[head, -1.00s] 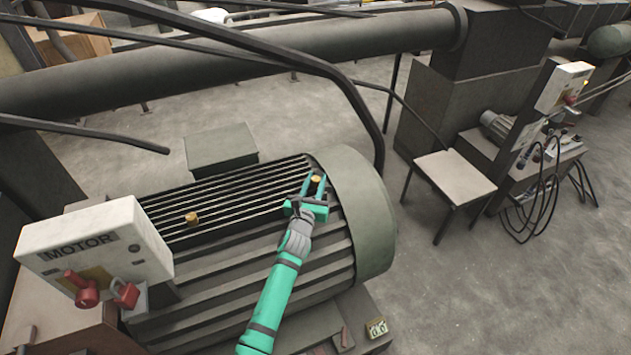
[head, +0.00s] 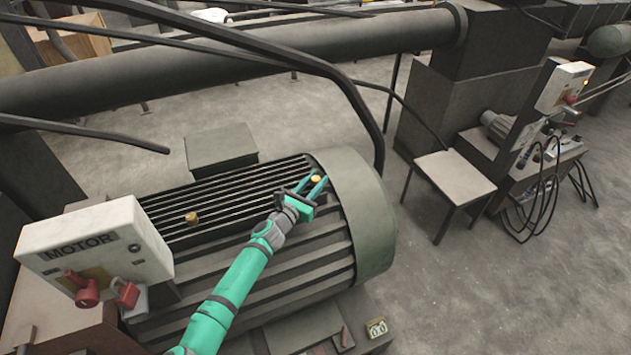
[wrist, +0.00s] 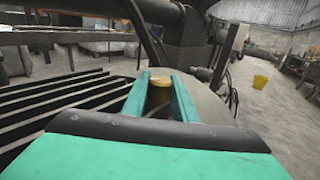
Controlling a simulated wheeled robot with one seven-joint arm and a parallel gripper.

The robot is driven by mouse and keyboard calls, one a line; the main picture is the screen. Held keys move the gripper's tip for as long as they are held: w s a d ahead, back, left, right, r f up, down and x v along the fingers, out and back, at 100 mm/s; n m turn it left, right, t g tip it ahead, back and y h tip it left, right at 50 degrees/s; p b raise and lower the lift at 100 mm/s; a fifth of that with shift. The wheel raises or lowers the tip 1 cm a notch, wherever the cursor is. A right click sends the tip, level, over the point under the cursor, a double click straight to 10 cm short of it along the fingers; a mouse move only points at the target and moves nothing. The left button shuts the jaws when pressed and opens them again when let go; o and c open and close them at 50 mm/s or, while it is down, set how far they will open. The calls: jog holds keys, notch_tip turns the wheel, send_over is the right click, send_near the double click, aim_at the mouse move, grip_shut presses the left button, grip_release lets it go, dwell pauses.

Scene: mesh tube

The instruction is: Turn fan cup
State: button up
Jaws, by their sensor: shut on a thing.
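The fan cup (head: 316,179) is a small brass-coloured cup on top of the large grey-green motor, beside the rounded fan cover (head: 362,210). My gripper (head: 315,184) reaches it from the lower left, with its teal fingers on either side of the cup. In the wrist view my gripper (wrist: 160,95) is shut on the fan cup (wrist: 160,80), whose top shows between the fingers. The cup's lower part is hidden by the fingers. A second brass cup (head: 192,218) stands farther left on the ribbed motor body.
A dark bent pipe (head: 365,110) arches just behind the fan cover. A small table (head: 455,178) stands on the open floor at the right.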

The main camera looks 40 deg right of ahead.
jog(key=shift+w+r, duration=0.1)
jog(key=shift+r, duration=0.05)
jog(key=o, duration=1)
jog(key=shift+o, duration=0.2)
jog(key=shift+a, duration=0.1)
jog(key=v, duration=1)
jog(key=shift+a, duration=0.25)
